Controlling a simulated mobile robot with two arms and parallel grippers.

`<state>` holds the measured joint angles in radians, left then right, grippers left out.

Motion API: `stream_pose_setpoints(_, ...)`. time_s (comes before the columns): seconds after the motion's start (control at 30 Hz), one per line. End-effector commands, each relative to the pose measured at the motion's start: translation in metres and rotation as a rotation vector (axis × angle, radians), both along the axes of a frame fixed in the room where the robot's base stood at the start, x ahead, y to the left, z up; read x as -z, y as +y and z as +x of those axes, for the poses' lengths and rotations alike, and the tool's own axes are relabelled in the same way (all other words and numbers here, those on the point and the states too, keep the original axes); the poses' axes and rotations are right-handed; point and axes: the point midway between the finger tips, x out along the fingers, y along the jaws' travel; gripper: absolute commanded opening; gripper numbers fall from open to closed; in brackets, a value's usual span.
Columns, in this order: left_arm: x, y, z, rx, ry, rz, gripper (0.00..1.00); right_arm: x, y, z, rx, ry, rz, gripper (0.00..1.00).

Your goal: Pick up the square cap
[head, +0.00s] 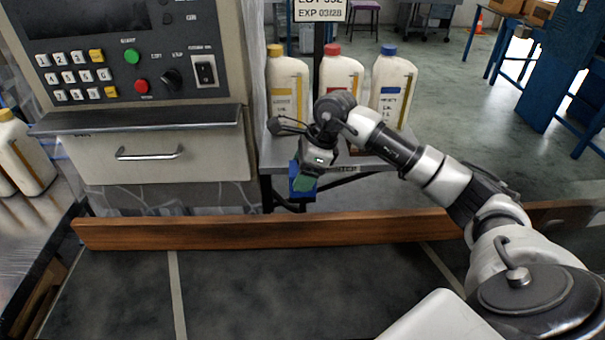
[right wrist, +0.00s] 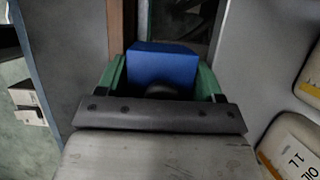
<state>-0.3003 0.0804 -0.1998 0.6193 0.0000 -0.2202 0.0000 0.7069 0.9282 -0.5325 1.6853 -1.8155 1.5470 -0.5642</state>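The square cap (right wrist: 163,66) is a blue block. In the right wrist view it sits between the two green fingers of my right gripper (right wrist: 163,75), which touch it on both sides. In the head view the right gripper (head: 304,183) points down in front of the small table, with the blue cap (head: 295,170) at its green fingers. The gripper partly hides the cap there, and what lies directly under the cap is hard to make out. My left gripper is not in view.
Bottles with yellow (head: 287,85), red (head: 340,75) and blue caps (head: 392,85) stand on the small table (head: 275,150) behind the gripper. A control cabinet (head: 150,158) stands left. A wooden board (head: 240,232) runs across the front.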

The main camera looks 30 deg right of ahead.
Motion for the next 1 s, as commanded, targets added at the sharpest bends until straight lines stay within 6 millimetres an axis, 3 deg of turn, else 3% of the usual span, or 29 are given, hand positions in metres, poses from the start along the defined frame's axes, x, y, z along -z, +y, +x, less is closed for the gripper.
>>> stream_pose_setpoints(0.03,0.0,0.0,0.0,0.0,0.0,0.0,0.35,0.0,0.0,0.0,0.0,0.0,0.0,0.59)
stream_pose_setpoints(0.17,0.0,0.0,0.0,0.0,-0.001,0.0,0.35,0.0,0.0,0.0,0.0,0.0,0.0,0.39)
stream_pose_setpoints(0.47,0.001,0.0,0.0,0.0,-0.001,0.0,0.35,-0.007,0.0,0.001,0.0,-0.003,0.001,0.39)
stream_pose_setpoints(0.8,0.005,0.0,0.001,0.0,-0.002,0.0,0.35,-0.071,0.0,0.001,0.001,-0.006,0.0,0.39)
stream_pose_setpoints(1.0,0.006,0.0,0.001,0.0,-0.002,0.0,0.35,-0.094,-0.007,-0.002,0.018,-0.001,-0.002,0.39)
